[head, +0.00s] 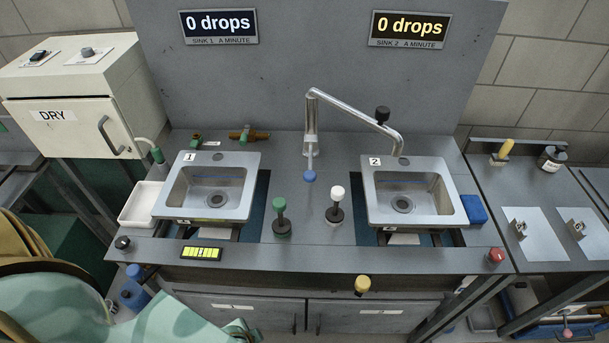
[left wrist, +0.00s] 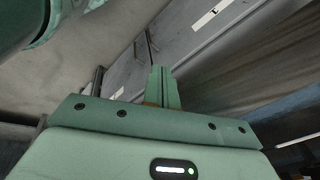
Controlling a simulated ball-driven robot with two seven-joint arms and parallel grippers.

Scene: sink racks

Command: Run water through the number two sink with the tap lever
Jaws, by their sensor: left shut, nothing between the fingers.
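Sink 2 (head: 449,208) is a square steel basin on the right of the bench, marked "2", with a dark drain. The chrome tap (head: 335,100) stands between the sinks. Its spout reaches right, its end near sink 2's back edge, with a black knob (head: 382,114) on it. The blue-tipped tap lever (head: 310,175) hangs forward at the tap's base. No water stream shows. The sink 2 display (head: 409,29) reads "0 drops". My left gripper (head: 240,329) is low at the bottom left, below the bench front, away from the lever. In the left wrist view its fingers (left wrist: 162,88) are shut and empty.
Sink 1 (head: 240,200) is on the left, its display (head: 219,26) also at "0 drops". A green-knobbed post (head: 281,215) and a white-knobbed post (head: 336,205) stand between the sinks. A DRY box (head: 75,95) is at left, a blue block (head: 474,209) right of sink 2.

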